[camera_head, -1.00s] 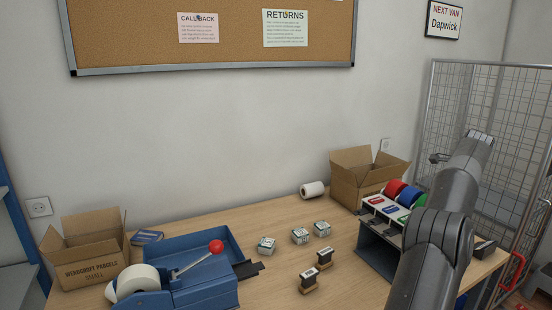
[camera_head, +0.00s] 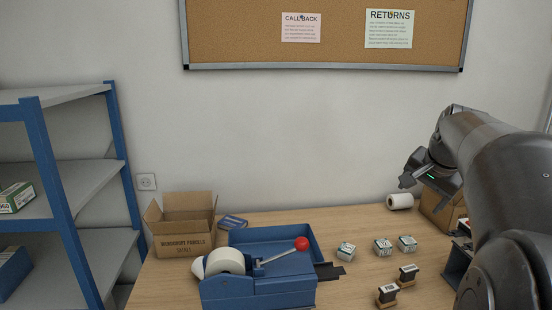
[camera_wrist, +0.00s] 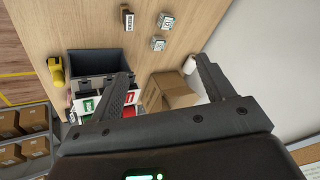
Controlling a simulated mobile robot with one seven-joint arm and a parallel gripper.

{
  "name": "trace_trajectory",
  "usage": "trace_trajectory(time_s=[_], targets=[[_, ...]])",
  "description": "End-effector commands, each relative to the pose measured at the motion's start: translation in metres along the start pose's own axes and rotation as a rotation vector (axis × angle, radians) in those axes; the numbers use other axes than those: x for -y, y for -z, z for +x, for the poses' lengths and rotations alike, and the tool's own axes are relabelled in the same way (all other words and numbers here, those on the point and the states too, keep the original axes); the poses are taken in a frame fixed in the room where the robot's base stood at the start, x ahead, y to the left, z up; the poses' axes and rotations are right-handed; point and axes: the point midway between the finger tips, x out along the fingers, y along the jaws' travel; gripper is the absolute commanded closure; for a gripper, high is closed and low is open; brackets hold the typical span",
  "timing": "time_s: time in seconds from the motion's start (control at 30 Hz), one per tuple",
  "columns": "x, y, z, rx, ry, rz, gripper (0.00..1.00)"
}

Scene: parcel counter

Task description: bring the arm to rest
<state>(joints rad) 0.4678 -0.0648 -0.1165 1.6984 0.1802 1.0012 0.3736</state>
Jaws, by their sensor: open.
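My arm rises at the right of the head view, and my gripper (camera_head: 432,177) hangs bent at its end, above the right part of the counter (camera_head: 345,292). In the wrist view my gripper (camera_wrist: 165,92) has its two fingers wide apart with nothing between them. The gripper is apart from both.
A blue tape dispenser (camera_head: 258,285) with a red-knobbed lever and an open cardboard box (camera_head: 182,226) stand on the left. Several small boxes (camera_head: 383,247), two stamps (camera_head: 388,294) and a white roll (camera_head: 400,201) lie on the right. Blue shelving (camera_head: 70,200) stands at far left.

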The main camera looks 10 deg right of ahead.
Motion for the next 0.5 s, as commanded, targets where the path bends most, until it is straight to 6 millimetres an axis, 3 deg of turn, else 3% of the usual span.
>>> trace_trajectory(time_s=[0.03, 0.27, 0.5], targets=[[0.008, -0.028, -0.007, 0.012, 0.013, -0.064, 0.26], [0.015, -0.144, -0.023, 0.056, 0.049, -0.355, 0.26], [-0.010, -0.257, -0.029, 0.084, 0.084, -0.666, 0.26]])
